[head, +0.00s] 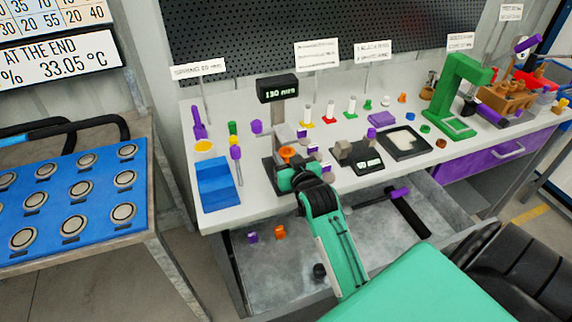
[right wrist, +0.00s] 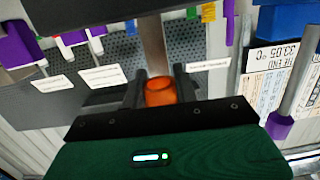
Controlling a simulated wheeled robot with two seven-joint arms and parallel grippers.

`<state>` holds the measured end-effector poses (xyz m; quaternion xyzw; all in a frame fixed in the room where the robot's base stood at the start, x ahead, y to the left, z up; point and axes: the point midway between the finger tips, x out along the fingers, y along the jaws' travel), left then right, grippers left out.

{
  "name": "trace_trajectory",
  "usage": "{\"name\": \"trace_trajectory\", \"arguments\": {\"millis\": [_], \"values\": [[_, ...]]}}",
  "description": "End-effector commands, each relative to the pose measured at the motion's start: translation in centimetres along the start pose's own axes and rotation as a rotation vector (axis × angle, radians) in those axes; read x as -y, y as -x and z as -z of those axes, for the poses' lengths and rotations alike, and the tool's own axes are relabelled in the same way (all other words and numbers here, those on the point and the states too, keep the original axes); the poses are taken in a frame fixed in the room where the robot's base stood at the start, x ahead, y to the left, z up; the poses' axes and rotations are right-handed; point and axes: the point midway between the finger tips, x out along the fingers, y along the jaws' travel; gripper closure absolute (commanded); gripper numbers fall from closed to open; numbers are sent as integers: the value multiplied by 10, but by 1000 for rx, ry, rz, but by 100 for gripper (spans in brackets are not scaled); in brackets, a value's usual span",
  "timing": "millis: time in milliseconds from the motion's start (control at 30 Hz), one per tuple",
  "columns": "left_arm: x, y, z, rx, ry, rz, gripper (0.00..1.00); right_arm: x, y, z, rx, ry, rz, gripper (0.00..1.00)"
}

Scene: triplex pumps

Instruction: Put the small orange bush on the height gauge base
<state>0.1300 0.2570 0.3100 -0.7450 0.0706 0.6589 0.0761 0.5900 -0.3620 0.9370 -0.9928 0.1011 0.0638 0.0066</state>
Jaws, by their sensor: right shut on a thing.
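The small orange bush (head: 287,153) is between the fingers of my right gripper (head: 289,163). In the right wrist view the bush (right wrist: 159,92) sits between the two dark fingers of the gripper (right wrist: 160,88), which is shut on it. The height gauge has a "130 mm" display (head: 278,88), a grey column and a dark base (head: 268,164). The gripper and bush are in front of the column, over the base area. My gripper hides much of the base, and I cannot tell whether the bush touches it. My left gripper is not in view.
An open drawer (head: 345,222) below holds a mallet (head: 405,208) and small parts.

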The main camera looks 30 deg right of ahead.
Motion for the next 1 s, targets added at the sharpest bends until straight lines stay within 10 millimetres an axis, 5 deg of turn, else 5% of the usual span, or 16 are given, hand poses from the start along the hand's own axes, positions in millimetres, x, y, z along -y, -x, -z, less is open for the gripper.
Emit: {"name": "trace_trajectory", "arguments": {"millis": [300, 1000], "values": [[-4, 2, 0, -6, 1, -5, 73, 0, -6, -33, 3, 0, 0, 100], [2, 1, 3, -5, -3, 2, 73, 0, -7, -47, 0, 0, 0, 100]]}}
